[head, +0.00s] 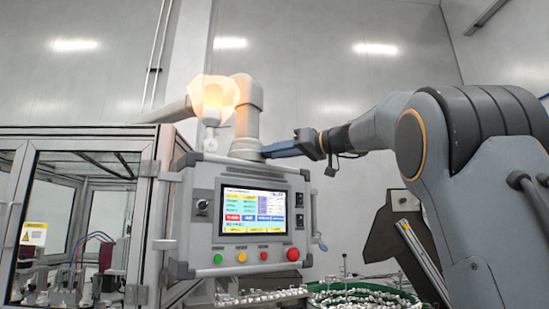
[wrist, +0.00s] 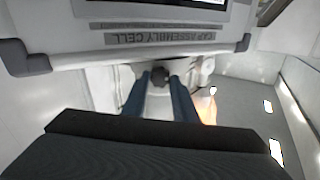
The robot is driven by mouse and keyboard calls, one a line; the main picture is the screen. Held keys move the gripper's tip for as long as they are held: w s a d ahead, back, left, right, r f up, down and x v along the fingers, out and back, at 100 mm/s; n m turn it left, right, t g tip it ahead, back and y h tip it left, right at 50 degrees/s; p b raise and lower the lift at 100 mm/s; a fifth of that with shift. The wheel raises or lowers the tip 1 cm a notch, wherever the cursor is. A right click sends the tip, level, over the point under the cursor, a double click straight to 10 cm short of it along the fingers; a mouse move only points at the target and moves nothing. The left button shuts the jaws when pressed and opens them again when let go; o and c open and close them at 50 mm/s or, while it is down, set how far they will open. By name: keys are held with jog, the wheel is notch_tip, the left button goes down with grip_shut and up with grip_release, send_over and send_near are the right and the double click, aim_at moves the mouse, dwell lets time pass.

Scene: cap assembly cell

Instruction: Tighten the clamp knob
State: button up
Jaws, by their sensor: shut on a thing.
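The clamp knob (wrist: 160,72) is a small dark round piece between the tips of my two blue fingers in the wrist view. My gripper (wrist: 161,80) is shut on it, with one finger on each side. In the head view my gripper (head: 268,152) reaches in from the right, just above the top edge of the control panel (head: 185,212), at the foot of the grey support arm (head: 247,118). The knob cannot be made out there. A pale part shows between the fingers below the knob in the wrist view.
The panel has a lit screen (head: 252,207) and green, yellow and red buttons. Its frame (wrist: 215,52) runs close to my fingers in the wrist view. A glass enclosure (head: 75,215) stands left; a green-rimmed bowl (head: 365,287) stands below.

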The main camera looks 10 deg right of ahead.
jog(key=shift+m+b, duration=0.4)
jog(key=shift+m, duration=1.1)
jog(key=o, duration=1)
jog(key=shift+o, duration=0.2)
jog(key=shift+d, duration=0.1)
jog(key=b+v, duration=0.3)
jog(key=v, duration=0.4)
jog(key=shift+s+d, duration=0.25)
jog(key=shift+s, duration=0.05)
